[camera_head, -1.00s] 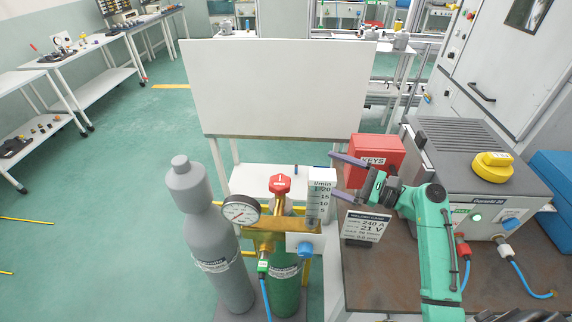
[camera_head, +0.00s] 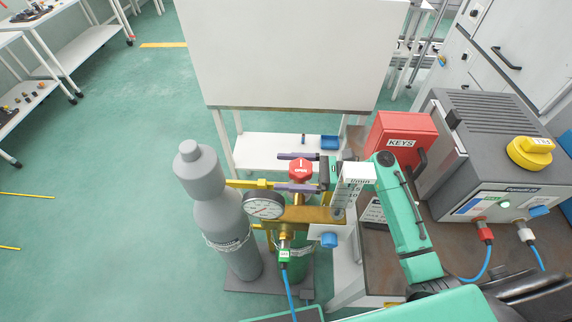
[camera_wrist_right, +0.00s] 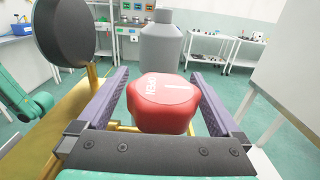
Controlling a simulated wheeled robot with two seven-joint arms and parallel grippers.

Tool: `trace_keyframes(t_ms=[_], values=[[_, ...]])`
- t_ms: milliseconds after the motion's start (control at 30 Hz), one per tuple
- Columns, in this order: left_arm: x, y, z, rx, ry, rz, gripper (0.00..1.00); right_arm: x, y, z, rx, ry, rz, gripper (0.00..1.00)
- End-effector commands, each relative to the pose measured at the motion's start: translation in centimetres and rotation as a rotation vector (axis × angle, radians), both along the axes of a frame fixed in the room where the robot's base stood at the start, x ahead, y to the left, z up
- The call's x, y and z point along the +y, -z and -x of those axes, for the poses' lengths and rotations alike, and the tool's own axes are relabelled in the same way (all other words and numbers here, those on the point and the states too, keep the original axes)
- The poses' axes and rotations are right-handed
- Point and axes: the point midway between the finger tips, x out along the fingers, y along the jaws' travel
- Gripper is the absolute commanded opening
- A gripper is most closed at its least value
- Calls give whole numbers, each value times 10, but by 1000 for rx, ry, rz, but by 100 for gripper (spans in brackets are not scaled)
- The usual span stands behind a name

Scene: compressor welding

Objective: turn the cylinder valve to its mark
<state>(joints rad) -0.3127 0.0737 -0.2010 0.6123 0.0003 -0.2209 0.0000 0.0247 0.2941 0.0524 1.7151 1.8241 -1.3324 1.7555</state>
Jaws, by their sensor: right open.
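The red cylinder valve knob (camera_head: 301,169) sits on top of the green cylinder (camera_head: 291,266), behind the pressure gauge (camera_head: 264,206). In the right wrist view the knob (camera_wrist_right: 163,103) shows a white line and the word OPEN on its top. My right gripper (camera_head: 296,172) is open, with one purple finger on each side of the knob. In the wrist view its fingers (camera_wrist_right: 160,102) flank the knob with a narrow gap on each side. I see no separate mark beside the knob. My left gripper is not in view.
The flowmeter (camera_head: 352,188) stands just right of the knob. A tall grey cylinder (camera_head: 222,220) stands on the left. A white panel (camera_head: 290,55) is behind. The red KEYS box (camera_head: 399,138) and the welding machine (camera_head: 500,165) are on the right bench.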

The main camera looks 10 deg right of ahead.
Motion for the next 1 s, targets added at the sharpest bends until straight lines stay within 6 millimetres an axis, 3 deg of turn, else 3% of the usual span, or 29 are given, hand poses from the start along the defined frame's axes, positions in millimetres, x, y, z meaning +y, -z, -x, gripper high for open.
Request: trace_keyframes(t_ms=[233,267,433,467,767,1000], values=[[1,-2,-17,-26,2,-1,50,3,1,-1,-1,0,1,100],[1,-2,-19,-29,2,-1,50,3,1,-1,-1,0,1,92],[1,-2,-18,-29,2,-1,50,3,1,-1,-1,0,1,27],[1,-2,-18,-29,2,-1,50,3,1,-1,-1,1,1,20],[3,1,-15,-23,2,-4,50,3,2,0,-2,-31,1,20],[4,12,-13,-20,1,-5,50,4,2,3,-4,-149,2,20]])
